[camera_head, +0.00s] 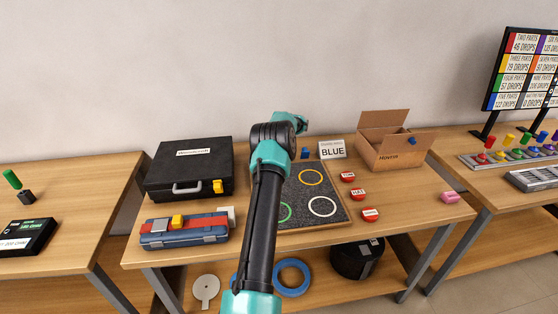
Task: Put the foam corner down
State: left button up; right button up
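I cannot make out the foam corner for certain. A small pale block (227,214) sits at the right end of the blue toolbox, and a small pink piece (451,197) lies near the right end of the middle table; either might be it, but I cannot tell. One of my arms rises from the bottom centre and bends away over the dark pad (333,176). Its links cover the left part of the pad. Neither gripper's fingertips show, so I cannot see whether anything is held.
A black case (190,165) and a blue-red toolbox (185,232) stand left. The pad bears coloured rings. Bare tabletop (420,190) shows before the box.

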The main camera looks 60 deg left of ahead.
pick_arm(q)
jog(key=c, duration=0.7)
jog(key=shift+c, duration=0.2)
jog(key=shift+r, duration=0.1)
jog(key=shift+r, duration=1.8)
jog(key=s+d, duration=0.2)
jog(key=d, duration=0.2)
jog(key=s+d, duration=0.3)
jog(key=d, duration=0.2)
jog(key=s+d+r, duration=0.1)
jog(key=s+d, duration=0.1)
jog(key=d, duration=0.3)
jog(key=shift+s+d+r, duration=0.1)
jog(key=shift+s, duration=0.05)
